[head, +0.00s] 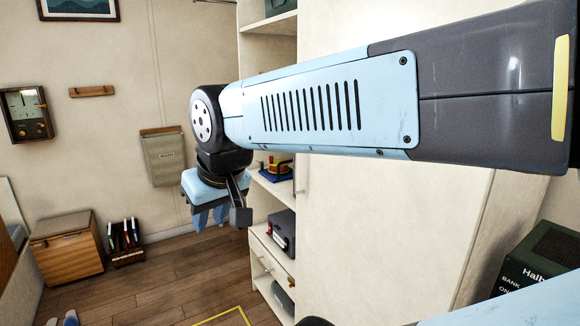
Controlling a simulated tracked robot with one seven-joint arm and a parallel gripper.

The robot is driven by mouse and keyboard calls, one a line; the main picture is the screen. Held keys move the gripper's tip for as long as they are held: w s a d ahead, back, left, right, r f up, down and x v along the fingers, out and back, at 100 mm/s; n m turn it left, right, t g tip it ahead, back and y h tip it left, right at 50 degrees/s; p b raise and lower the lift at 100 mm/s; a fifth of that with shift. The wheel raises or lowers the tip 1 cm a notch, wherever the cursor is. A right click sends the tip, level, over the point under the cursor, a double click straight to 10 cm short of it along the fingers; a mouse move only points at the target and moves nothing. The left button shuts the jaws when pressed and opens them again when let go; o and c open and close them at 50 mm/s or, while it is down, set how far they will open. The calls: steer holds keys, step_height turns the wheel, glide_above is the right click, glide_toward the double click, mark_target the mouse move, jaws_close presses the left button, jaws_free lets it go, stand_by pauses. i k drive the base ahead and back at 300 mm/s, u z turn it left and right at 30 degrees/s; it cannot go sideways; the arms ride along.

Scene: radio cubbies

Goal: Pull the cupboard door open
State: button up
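A tall cream cupboard with open shelves (247,50) stands right of centre. A large plain cream panel (400,225) fills the middle right, partly behind my arm; I cannot tell whether it is the cupboard's door or its side. My gripper (209,222) hangs fingers-down at the end of my arm, left of the shelves in the picture. It appears clear of the cupboard, with nothing visible held. My arm hides part of the shelves and the upper panel.
Shelves hold a red, yellow and blue item (277,167) and a dark grey case (283,230). A green box (540,258) stands at right. A wooden cabinet (67,248) and book rack (126,245) stand at left. Wooden floor (185,285) between is mostly clear.

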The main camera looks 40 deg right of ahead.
mark_target(379, 242)
steer(key=k, duration=1.05)
steer(key=u, duration=0.2)
steer(key=i, duration=0.5)
steer(key=z, duration=0.1)
